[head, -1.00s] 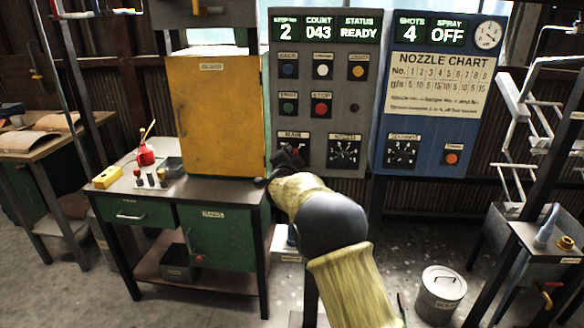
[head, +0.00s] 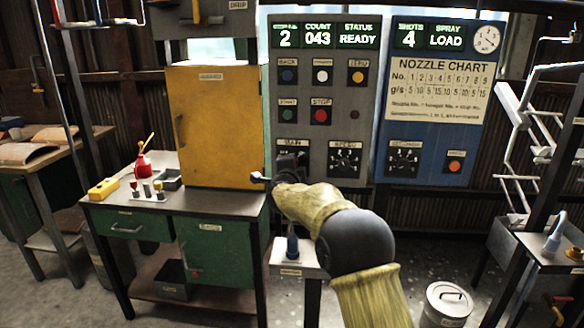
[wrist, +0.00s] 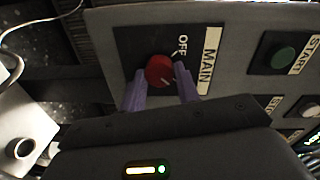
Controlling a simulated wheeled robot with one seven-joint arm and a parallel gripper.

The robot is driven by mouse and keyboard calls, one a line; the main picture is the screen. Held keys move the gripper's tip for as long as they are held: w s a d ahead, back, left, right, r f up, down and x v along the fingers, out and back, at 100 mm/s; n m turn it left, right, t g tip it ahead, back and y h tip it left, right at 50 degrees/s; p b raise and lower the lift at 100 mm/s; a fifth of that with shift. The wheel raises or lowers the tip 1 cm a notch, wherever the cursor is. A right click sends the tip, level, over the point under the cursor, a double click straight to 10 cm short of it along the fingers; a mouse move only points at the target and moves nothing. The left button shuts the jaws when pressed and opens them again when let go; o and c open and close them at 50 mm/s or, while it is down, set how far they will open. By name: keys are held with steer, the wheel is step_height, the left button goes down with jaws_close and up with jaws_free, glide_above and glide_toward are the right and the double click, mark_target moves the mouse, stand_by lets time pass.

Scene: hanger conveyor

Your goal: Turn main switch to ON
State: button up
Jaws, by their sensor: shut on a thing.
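The main switch is a round red knob (wrist: 159,71) on a dark plate, beside the labels "MAIN" and "OFF" in the wrist view. My gripper (wrist: 161,77) is shut on this knob, with one purple finger on each side. A short pale mark shows on the knob's face, near its lower edge in the picture. Any ON label is not readable. In the head view my gripper (head: 288,166) is at the lower left of the grey control panel (head: 325,190), under the "MAIN" label. The knob is hidden there.
The yellow cabinet (head: 220,125) stands on the workbench (head: 150,210) close to the left of my gripper. A rotary dial (head: 345,159) sits to its right. The blue panel (head: 430,170) reads SPRAY LOAD. A lidded bucket (head: 445,305) stands on the floor at right.

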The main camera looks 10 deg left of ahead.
steer(key=shift+f, duration=0.1)
steer(key=o, duration=1)
steer(key=s, duration=0.5)
steer(key=s+b, duration=0.1)
steer(key=s, duration=0.5)
steer(key=s+r+b, duration=0.1)
steer(key=s, duration=0.5)
steer(key=shift+s, duration=0.2)
